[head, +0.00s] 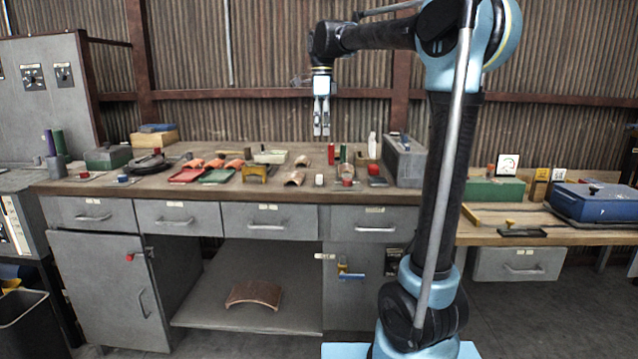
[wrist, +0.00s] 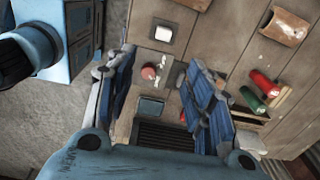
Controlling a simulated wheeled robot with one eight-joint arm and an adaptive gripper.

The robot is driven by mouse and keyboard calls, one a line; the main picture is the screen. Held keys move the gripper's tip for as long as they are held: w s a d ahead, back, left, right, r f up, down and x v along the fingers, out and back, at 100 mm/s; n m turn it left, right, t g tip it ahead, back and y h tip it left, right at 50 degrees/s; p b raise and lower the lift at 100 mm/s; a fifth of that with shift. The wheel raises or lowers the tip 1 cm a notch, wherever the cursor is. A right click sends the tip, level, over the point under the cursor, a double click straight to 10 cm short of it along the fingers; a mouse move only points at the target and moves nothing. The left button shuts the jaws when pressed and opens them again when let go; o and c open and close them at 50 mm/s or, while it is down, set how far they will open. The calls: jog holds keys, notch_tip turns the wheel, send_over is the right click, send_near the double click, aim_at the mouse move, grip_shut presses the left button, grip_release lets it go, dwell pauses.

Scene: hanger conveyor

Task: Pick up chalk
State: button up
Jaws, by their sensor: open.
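No piece is plainly marked as chalk. A small white piece (head: 319,179) near the bench's front edge may be it; in the wrist view a white block (wrist: 163,32) lies on a dark square plate, ahead of the fingertips. My gripper (head: 321,132) hangs pointing down, well above the workbench (head: 240,189). In the wrist view my gripper (wrist: 160,60) shows two blue-padded fingers spread apart with nothing between them.
A white bottle (head: 372,145) and a grey box (head: 403,162) are to the right. Red and green trays (head: 217,176), a yellow holder (head: 256,173) and curved copper-coloured pieces (head: 294,178) crowd the left.

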send_over(319, 175)
jog(key=f, duration=1.2)
jog(key=shift+s+d, duration=0.15)
jog(key=shift+s, duration=0.05)
jog(key=shift+w+f, duration=0.1)
jog(key=shift+f, duration=2.5)
jog(key=c, duration=1)
